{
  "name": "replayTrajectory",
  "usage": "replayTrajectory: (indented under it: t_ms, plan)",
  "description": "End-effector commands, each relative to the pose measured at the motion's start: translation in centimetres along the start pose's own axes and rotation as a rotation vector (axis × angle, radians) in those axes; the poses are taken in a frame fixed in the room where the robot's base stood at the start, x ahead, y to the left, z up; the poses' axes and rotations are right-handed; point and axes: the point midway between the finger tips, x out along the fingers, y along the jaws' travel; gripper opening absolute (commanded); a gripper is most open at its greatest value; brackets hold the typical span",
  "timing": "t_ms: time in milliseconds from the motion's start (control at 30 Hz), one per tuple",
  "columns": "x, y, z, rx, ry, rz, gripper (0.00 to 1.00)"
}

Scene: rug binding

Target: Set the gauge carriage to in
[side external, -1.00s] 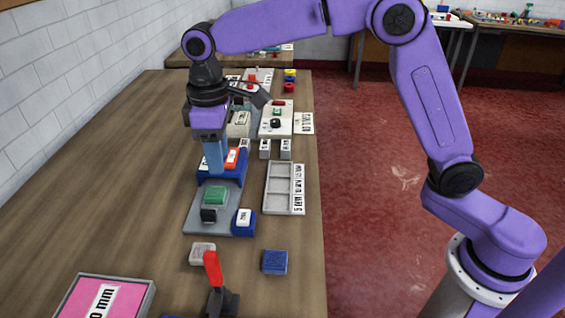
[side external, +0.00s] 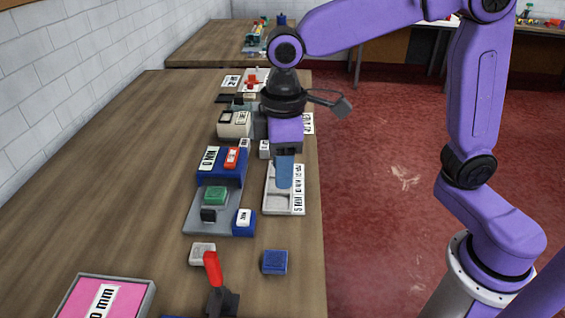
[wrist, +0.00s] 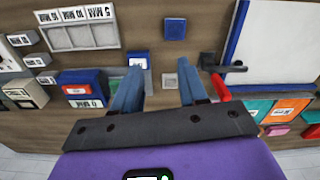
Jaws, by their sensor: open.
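No part is clearly labelled as the gauge carriage. In the side view a grey base plate (side external: 226,210) carries a green block (side external: 215,195) and a small black block (side external: 208,215). A blue box (side external: 222,178) with a white "0 MM" tag and a red piece stands at its far end. A blue block with a white label (side external: 243,222) sits at its near right corner; it also shows in the wrist view (wrist: 138,60). My gripper (side external: 285,186) is above the labelled tray, right of the plate. Its fingers (wrist: 160,73) are apart and empty in the wrist view.
The grey compartment tray (side external: 283,210) lies along the table's right edge. A grey block (side external: 202,254), a blue block (side external: 275,262) and a red-handled lever (side external: 213,270) stand nearer. A pink panel (side external: 85,300) lies front left. The table's left side is bare.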

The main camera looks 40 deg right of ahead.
Motion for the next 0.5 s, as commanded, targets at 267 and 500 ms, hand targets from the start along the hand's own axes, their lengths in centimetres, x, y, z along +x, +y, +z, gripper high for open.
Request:
replayTrajectory:
  t_ms: [267,500]
  plan:
    - [0.0,0.0,0.0,0.000,0.000,0.000,0.43]
    - [-0.1,1.2,-3.3,0.023,-0.003,0.001,0.43]
